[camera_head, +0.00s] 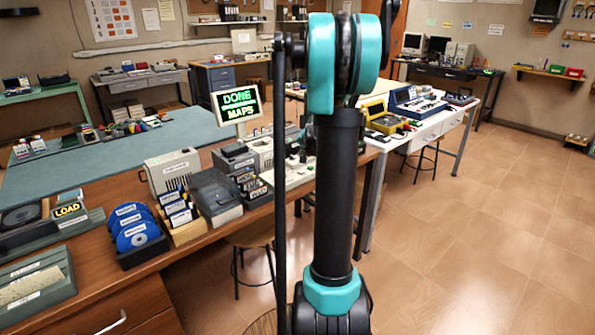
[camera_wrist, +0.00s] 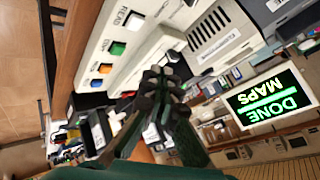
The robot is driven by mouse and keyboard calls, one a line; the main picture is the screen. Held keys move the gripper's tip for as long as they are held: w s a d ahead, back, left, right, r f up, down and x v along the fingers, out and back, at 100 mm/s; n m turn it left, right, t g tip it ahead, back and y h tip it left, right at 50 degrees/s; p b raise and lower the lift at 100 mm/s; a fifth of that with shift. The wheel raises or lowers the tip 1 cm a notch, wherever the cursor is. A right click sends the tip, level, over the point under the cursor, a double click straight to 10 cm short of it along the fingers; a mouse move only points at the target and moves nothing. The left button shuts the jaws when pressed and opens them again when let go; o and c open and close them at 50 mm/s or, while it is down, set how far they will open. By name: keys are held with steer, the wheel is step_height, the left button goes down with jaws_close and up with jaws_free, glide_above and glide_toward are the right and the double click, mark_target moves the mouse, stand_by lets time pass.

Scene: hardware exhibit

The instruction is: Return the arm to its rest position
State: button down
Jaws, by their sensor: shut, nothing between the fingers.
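My arm stands upright in the head view, its black and teal links in front of the right end of the wooden bench (camera_head: 85,277). My gripper (camera_wrist: 160,80) shows in the wrist view, its dark fingers together and empty. It is hidden in the head view. Behind the fingers in the wrist view is a pale device (camera_wrist: 128,45) with coloured buttons, one labelled READ. I cannot tell how far the fingers are from it. A screen reading DONE MAPS (camera_wrist: 268,98) is at the right of the wrist view; it also shows in the head view (camera_head: 236,103).
The bench holds a box of blue discs (camera_head: 136,234), a grey lidded box (camera_head: 215,196), a pale case (camera_head: 172,171) and a LOAD sign (camera_head: 68,210). A stool (camera_head: 250,235) stands by the bench. A white table (camera_head: 430,130) is behind my arm. The tiled floor at right (camera_head: 480,240) is clear.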

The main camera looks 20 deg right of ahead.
steer(key=s+a+f+n+g+y, duration=0.1)
steer(key=s+a+f+n+g, duration=0.2)
steer(key=s+a, duration=0.8)
steer(key=s+a+f+n, duration=0.35)
steer(key=s+a, duration=0.35)
steer(key=s, duration=0.7)
steer(key=s+a+f+n+g, duration=0.1)
steer(key=s+f, duration=0.1)
steer(key=s, duration=0.4)
steer(key=s+a+f+n+g, duration=0.1)
steer(key=s+a+f+n, duration=0.1)
steer(key=s, duration=0.4)
steer(key=shift+s, duration=0.15)
